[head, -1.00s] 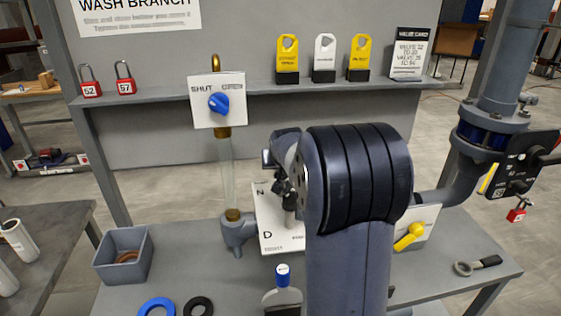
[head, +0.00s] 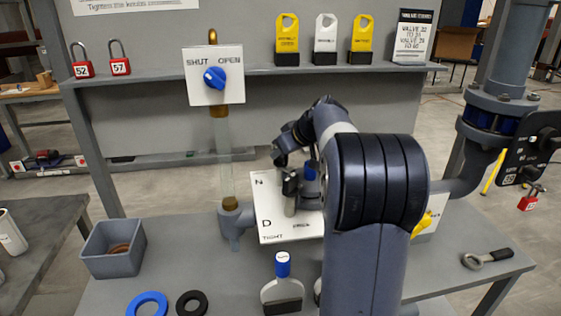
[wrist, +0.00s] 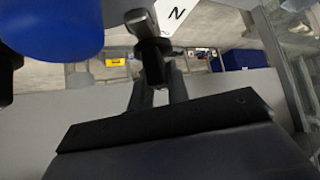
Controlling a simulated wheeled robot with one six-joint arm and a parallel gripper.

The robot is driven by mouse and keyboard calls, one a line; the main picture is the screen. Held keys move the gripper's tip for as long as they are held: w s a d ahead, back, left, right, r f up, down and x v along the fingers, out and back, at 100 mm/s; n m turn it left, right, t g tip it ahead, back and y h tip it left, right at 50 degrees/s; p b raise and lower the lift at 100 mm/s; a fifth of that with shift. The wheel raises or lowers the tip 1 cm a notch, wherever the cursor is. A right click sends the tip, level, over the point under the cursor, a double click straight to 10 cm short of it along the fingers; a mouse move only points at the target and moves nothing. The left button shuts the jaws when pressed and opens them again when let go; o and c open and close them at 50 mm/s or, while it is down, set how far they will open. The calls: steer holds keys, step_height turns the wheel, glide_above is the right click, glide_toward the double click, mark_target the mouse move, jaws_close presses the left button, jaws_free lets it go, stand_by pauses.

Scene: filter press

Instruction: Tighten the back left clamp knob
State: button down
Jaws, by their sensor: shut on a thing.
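A white plate (head: 270,237) lettered N, D, TIGHT and FREE lies on the bench around the filter unit. A blue-topped part (head: 310,170) stands on the unit, partly hidden by my arm. My gripper (head: 289,178) is at the left back of the unit, above the plate. In the wrist view my gripper (wrist: 157,78) is shut on a black clamp knob (wrist: 152,50). A large blue rounded part (wrist: 55,30) is close by at the upper left. The other clamp knobs are hidden or cannot be told apart.
A SHUT/OPEN valve panel (head: 214,76) rises behind. A yellow handle (head: 421,224) is right of my arm. A blue-capped bottle-like item (head: 283,265), blue ring (head: 148,304), black ring (head: 190,304), grey bin (head: 114,262) and wrench (head: 487,259) are on the bench.

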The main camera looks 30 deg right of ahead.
steer(key=n+y, duration=0.1)
steer(key=n, duration=0.1)
steer(key=n+g+y+p, duration=0.1)
steer(key=n, duration=0.1)
steer(key=shift+d+g+y, duration=0.15)
steer(key=shift+g+y, duration=0.15)
steer(key=shift+y, duration=0.1)
steer(key=c, duration=2.1)
jaws_free()
steer(key=shift+w+n+g+y+p, duration=0.1)
steer(key=shift+n+g+y+p, duration=0.35)
steer(key=shift+n, duration=0.55)
steer(key=shift+o, duration=0.2)
steer(key=shift+n, duration=0.3)
steer(key=shift+f+g+y, duration=0.15)
steer(key=shift+g+y, duration=0.1)
steer(key=o, duration=0.8)
steer(key=shift+d, duration=0.1)
steer(key=shift+o, duration=0.8)
